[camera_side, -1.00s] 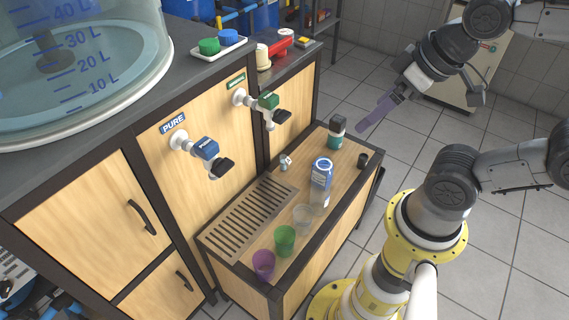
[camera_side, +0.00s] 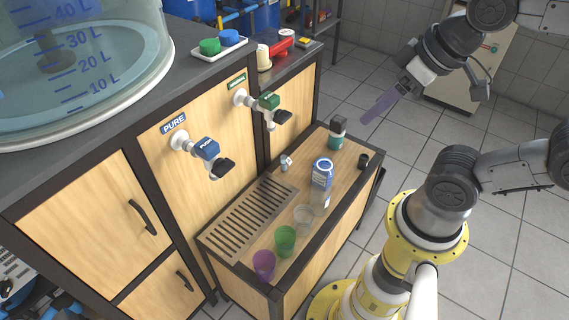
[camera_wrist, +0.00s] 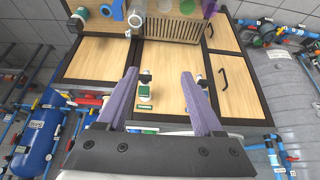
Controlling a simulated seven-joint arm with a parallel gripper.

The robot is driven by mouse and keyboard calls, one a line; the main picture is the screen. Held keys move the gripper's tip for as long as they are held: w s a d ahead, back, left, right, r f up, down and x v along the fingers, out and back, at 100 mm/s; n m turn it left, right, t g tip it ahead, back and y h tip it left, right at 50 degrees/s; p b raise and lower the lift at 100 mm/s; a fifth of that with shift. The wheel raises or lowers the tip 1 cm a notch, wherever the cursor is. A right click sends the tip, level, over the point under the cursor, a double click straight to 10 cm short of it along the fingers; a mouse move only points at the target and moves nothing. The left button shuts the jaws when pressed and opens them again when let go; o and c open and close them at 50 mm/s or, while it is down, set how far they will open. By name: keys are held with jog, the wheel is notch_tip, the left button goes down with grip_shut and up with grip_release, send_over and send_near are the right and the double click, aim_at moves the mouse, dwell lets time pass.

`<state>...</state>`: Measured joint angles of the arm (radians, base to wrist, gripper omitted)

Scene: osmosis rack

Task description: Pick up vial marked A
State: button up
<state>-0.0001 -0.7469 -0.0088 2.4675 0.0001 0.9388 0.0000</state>
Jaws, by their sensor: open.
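No letter A is readable in either view, so I cannot tell which item is the marked vial. My gripper (camera_side: 366,119) is above and to the right of the dark-capped bottle, apart from everything. Its purple fingers are spread and empty in the wrist view (camera_wrist: 160,74).
Clear (camera_side: 303,217), green (camera_side: 285,241) and purple (camera_side: 264,264) cups stand at the bench's near end beside a slotted grate (camera_side: 248,216). Blue (camera_side: 207,149) and green (camera_side: 268,101) taps jut from the cabinet. A white tray (camera_side: 207,55) with green and blue caps sits above.

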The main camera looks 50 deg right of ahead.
jog(key=w+d+r+n+g, duration=0.15)
jog(key=w+d+r, duration=0.25)
jog(key=w+r, duration=0.85)
jog(key=n+g, duration=0.2)
jog(key=g, duration=0.2)
send_over(285, 157)
notch_tip(285, 157, down, 8)
jog(key=shift+m, duration=0.25)
notch_tip(285, 157, down, 46)
jog(key=shift+d+f, duration=0.15)
jog(key=shift+a+f, duration=0.15)
jog(key=shift+f, duration=1.2)
jog(key=shift+a+f, duration=0.15)
jog(key=shift+f, duration=1.15)
grip_shut()
